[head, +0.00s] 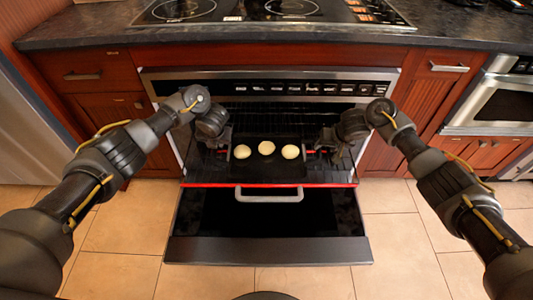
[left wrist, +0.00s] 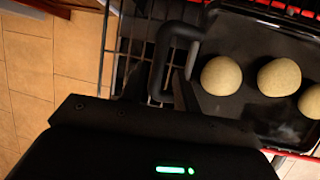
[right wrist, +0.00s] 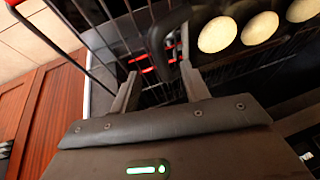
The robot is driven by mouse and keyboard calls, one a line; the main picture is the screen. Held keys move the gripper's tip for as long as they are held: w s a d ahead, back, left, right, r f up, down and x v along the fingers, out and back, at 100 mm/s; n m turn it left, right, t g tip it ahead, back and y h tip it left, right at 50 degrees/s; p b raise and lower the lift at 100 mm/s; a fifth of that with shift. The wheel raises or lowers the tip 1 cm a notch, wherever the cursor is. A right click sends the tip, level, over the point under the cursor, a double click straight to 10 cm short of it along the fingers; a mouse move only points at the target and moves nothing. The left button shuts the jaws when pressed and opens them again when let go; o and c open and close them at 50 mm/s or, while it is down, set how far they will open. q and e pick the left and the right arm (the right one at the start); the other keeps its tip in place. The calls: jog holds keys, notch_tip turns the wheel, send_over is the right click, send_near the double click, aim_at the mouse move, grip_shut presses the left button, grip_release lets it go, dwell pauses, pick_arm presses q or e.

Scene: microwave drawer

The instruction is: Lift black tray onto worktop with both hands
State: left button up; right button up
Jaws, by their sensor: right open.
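The black tray (head: 266,173) rests on the wire rack inside the open oven and holds three pale round buns (head: 266,148). It also shows in the left wrist view (left wrist: 232,40). My left gripper (head: 222,150) is at the tray's left end, by a dark loop handle (left wrist: 162,62); its fingers are dark there and their gap is unclear. My right gripper (head: 327,150) is at the right end. In the right wrist view its two fingers stand apart, with the dark right handle (right wrist: 156,42) just beyond and between them.
The oven door (head: 268,250) is lowered in front, with a grey handle. The rack's red front edge (head: 268,185) lies before the tray. The dark worktop (head: 445,35) with its cooktop (head: 270,10) runs above the oven. Wooden cabinets flank the oven.

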aim_at(320, 151)
pick_arm(q)
jog(key=x, duration=0.7)
jog(key=shift+w+f, duration=0.1)
jog(key=shift+f, duration=0.05)
pick_arm(e)
jog(key=x, duration=0.7)
jog(key=shift+f, duration=0.15)
pick_arm(q)
grip_shut()
pick_arm(e)
jog(key=c, duration=0.7)
grip_shut()
jog(key=shift+w, duration=0.1)
